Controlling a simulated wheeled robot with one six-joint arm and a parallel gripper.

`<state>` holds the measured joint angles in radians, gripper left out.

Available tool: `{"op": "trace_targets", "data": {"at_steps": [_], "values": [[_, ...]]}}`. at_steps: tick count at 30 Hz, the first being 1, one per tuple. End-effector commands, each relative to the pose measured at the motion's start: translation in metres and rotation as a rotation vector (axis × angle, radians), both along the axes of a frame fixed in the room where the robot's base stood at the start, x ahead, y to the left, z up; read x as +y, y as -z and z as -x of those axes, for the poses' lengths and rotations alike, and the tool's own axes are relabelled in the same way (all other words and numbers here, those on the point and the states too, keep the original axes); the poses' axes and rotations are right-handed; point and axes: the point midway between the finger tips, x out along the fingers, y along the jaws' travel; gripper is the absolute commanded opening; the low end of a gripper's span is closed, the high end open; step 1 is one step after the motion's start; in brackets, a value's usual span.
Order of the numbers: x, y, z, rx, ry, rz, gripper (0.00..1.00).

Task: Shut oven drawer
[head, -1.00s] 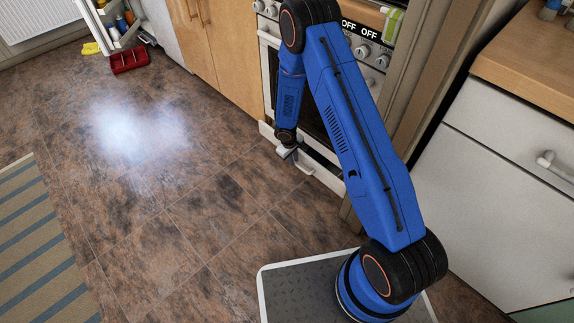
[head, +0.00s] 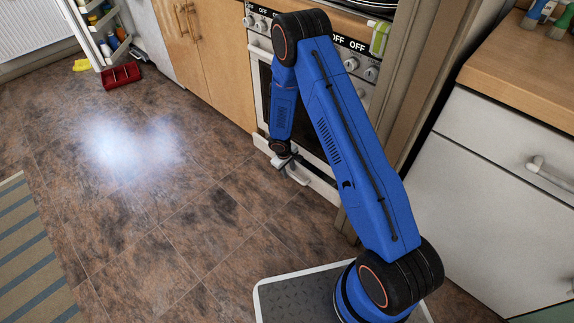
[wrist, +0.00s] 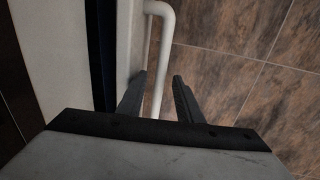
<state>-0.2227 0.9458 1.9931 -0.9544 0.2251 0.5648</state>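The oven (head: 315,142) stands right of the wooden cupboards, with its drawer (head: 328,187) low at the floor. In the wrist view the drawer's pale front edge (wrist: 130,35) shows beside a dark strip, and I cannot tell how far it stands out. Its white bar handle (wrist: 161,65) runs between my fingers. My gripper (head: 293,167) is low at the drawer front. In the wrist view my gripper (wrist: 157,88) is open, its two dark fingers on either side of the handle, with a visible gap to the right finger. My arm hides part of the oven.
An open fridge (head: 98,35) stands at the back left with a red bin (head: 121,76) on the floor by it. A striped rug (head: 30,265) lies at the left. A white cabinet (head: 490,190) stands at the right. The brown floor between is clear.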

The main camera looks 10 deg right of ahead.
Motion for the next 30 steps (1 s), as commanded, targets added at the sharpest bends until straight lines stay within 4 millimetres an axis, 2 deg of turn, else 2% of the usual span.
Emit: {"op": "trace_targets", "data": {"at_steps": [5,24,30], "values": [[0.004,-0.02,0.001,-0.003,-0.001,-0.001,0.33],[0.021,-0.128,0.013,-0.003,0.0,-0.001,0.33],[0.025,-0.154,0.016,-0.002,0.0,0.0,0.33]]}}
